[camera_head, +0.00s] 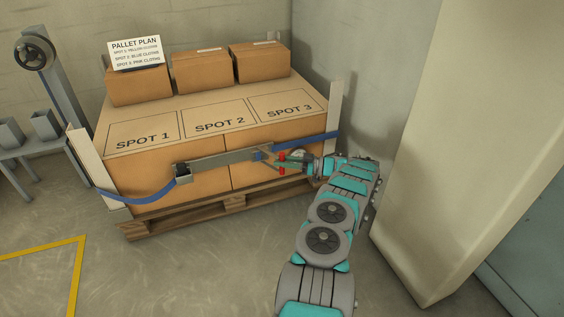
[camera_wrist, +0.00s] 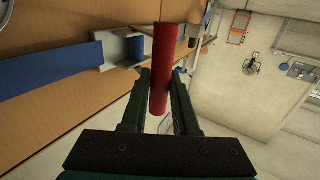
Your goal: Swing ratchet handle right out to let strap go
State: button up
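The ratchet (camera_head: 263,154) sits on a blue strap (camera_head: 320,138) across the front of the cartons. A long grey bar (camera_head: 222,160) runs left from it to a dark end piece (camera_head: 183,171). My gripper (camera_head: 281,163) is at the ratchet's right part, with red showing above and below its fingers. In the wrist view, a red cylindrical grip (camera_wrist: 160,70) stands between the two dark fingers of my gripper (camera_wrist: 161,85), which close against its sides. The grip's join to the handle is hard to see. A blue strap length (camera_wrist: 50,72) and the metal ratchet frame (camera_wrist: 120,48) lie left of the grip.
Cartons marked SPOT 1, SPOT 2 and SPOT 3 (camera_head: 220,122) rest on a wooden pallet (camera_head: 230,205), with smaller boxes (camera_head: 202,70) and a sign (camera_head: 136,53) on top. Pale corner boards (camera_head: 333,105) stand at the edges. A thick wall (camera_head: 450,150) bounds the right; floor is clear at front left.

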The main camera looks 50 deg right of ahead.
aim_at(284, 154)
jog(key=shift+o, duration=0.7)
jog(key=shift+w+a+r, duration=0.1)
jog(key=shift+w+a, duration=0.15)
jog(key=shift+s+d, duration=0.1)
jog(key=shift+r, duration=0.4)
jog(key=r, duration=0.3)
jog(key=shift+s+a, duration=0.15)
jog(key=shift+a, duration=0.05)
jog(key=s+a, duration=0.3)
jog(key=s, duration=0.1)
jog(key=s+a, duration=0.3)
jog(key=s, duration=0.1)
jog(key=s+a+r, duration=0.1)
jog(key=s+a, duration=0.3)
jog(key=shift+w, duration=0.1)
